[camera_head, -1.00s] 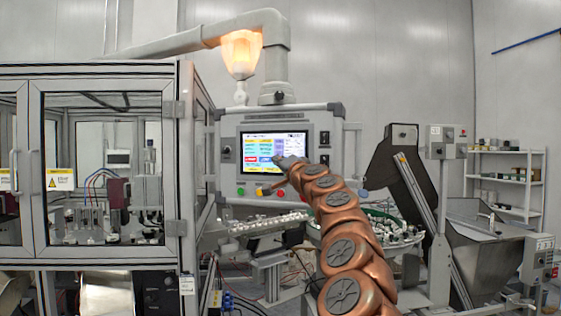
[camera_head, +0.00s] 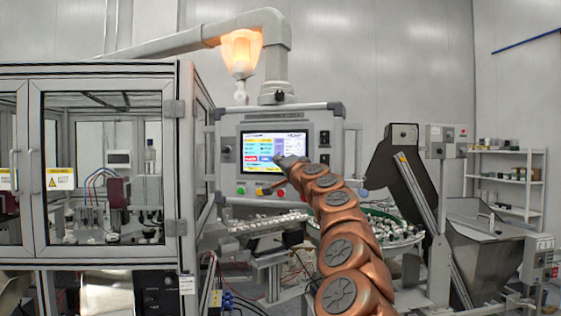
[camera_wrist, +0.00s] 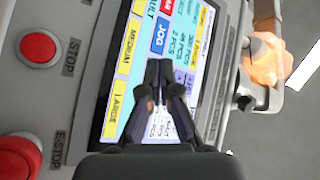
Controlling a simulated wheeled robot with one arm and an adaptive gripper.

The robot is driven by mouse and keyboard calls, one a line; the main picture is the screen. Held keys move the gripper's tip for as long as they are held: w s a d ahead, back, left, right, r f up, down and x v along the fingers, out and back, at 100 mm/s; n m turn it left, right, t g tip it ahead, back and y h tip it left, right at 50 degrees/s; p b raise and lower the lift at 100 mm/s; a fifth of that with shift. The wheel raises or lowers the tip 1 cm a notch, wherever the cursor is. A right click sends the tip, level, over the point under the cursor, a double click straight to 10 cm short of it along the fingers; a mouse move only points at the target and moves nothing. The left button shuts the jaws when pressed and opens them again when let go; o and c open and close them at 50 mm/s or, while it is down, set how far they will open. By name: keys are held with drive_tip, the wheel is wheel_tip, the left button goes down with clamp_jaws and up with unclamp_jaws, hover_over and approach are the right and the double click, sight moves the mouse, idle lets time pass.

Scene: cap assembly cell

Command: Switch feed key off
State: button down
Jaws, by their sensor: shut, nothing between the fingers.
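The control panel (camera_head: 228,122) hangs from an overhead arm, with a lit touch screen (camera_head: 258,148) on its face. The wrist view shows the screen (camera_wrist: 123,62) turned sideways, with a blue JOG key (camera_wrist: 160,33), a red key (camera_wrist: 166,4) and yellow keys marked MEDIUM (camera_wrist: 132,44) and LARGE (camera_wrist: 120,97). My gripper (camera_wrist: 158,66) is shut and empty, its fingertips over the screen beside the JOG key. Contact with the glass cannot be told. I cannot read a feed key; the fingers cover part of the screen. My gripper (camera_head: 279,160) also shows in the head view.
A red STOP button (camera_wrist: 38,47) and a red E-STOP (camera_wrist: 18,158) sit beside the screen. A glazed machine cabinet (camera_head: 182,150) stands left of the panel. A part-filled green-rimmed bowl (camera_head: 405,242) and a hopper (camera_head: 487,250) stand to the right.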

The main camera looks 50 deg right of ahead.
drive_tip(key=shift+s+a, duration=0.2)
drive_tip(key=shift+a, duration=0.3)
drive_tip(key=shift+s+a, duration=0.1)
drive_tip(key=shift+s+a+b, duration=0.25)
drive_tip(key=shift+s+a, duration=0.1)
drive_tip(key=shift+a, duration=0.35)
drive_tip(key=shift+s+a+b, duration=0.2)
drive_tip(key=shift+s+a, duration=0.1)
drive_tip(key=shift+a, duration=0.45)
drive_tip(key=shift+s+a+b, duration=0.25)
drive_tip(key=shift+s+a, duration=0.1)
drive_tip(key=shift+a, duration=0.35)
